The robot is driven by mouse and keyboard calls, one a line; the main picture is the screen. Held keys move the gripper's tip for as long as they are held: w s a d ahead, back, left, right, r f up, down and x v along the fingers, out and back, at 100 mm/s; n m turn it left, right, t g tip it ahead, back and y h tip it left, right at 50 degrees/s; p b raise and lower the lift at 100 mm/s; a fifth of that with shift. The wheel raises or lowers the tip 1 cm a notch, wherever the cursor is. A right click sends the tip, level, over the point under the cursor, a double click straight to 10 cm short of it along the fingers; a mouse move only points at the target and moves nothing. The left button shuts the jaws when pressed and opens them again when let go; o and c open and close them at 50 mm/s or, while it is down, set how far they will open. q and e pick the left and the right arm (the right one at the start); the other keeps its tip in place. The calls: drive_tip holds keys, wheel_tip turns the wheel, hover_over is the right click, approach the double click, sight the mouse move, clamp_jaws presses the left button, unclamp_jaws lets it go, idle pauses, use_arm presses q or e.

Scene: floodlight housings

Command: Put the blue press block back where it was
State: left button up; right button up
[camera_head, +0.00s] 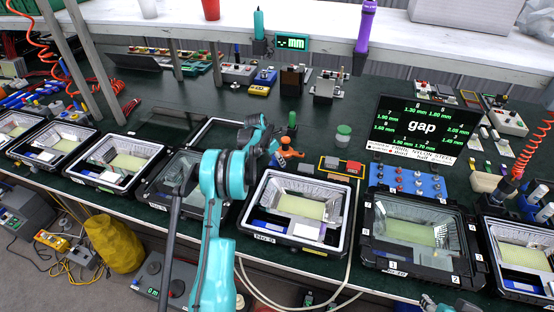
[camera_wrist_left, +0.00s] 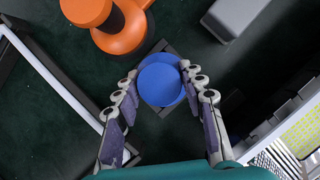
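The blue press block (camera_wrist_left: 160,86) is a short round cylinder in the left wrist view, on or over a small dark plate whose corners show around it. My left gripper (camera_wrist_left: 158,78) is open, with one finger on each side of the block and small gaps visible. I cannot tell how far the block lies below the fingertips. My right gripper is not in view.
The orange tool (camera_wrist_left: 118,28) is close to the block at upper left. A grey block (camera_wrist_left: 234,16) lies at upper right. Open floodlight housings (camera_head: 300,207) line the bench's front edge. A "gap" display (camera_head: 420,127) stands at right.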

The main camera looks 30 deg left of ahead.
use_arm(q)
drive_tip(key=shift+o, duration=0.9)
